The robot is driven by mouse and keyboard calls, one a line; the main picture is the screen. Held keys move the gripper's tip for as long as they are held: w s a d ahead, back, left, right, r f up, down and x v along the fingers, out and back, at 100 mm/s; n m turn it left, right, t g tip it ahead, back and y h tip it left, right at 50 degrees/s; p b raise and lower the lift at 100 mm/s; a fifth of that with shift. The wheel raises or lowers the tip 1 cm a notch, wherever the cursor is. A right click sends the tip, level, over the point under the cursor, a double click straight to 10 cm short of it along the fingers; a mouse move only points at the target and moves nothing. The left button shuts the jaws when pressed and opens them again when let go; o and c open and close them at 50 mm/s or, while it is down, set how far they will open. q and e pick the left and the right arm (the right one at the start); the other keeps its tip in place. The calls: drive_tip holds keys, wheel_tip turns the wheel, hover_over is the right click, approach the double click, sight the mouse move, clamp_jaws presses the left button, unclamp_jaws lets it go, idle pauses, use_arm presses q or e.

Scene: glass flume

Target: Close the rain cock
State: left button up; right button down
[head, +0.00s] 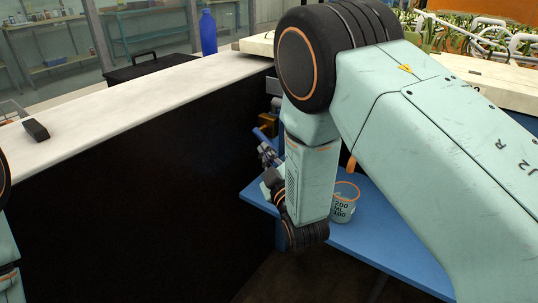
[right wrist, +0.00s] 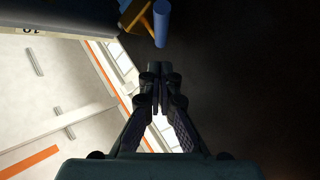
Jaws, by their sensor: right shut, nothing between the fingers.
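The rain cock has a brass-yellow body (head: 267,121) and a blue lever handle (head: 261,133). It sits beside the dark wall, partly hidden by my right arm in the head view. In the right wrist view the yellow body (right wrist: 137,14) and blue handle (right wrist: 162,24) show at the top, just beyond my fingertips. My right gripper (head: 266,155) is just below the handle in the head view. In the right wrist view the right gripper (right wrist: 159,78) has its fingers together and empty, with a small gap between the tips and the handle. My left gripper is out of view.
A clear measuring cup (head: 343,208) with an orange rim stands on the blue table (head: 385,245), close to my right forearm. A white ledge (head: 120,100) over a black wall bears a small black block (head: 36,129) and a blue bottle (head: 208,33).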

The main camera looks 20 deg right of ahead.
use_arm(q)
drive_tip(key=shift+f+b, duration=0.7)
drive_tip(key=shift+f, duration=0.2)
use_arm(e)
drive_tip(key=w, duration=0.1)
drive_tip(key=w+d+f, duration=0.1)
drive_tip(key=w, duration=0.1)
drive_tip(key=shift+w+d+f, duration=0.2)
drive_tip(key=shift+d+f, duration=0.15)
drive_tip(key=shift+f, duration=0.05)
drive_tip(key=shift+d, duration=0.1)
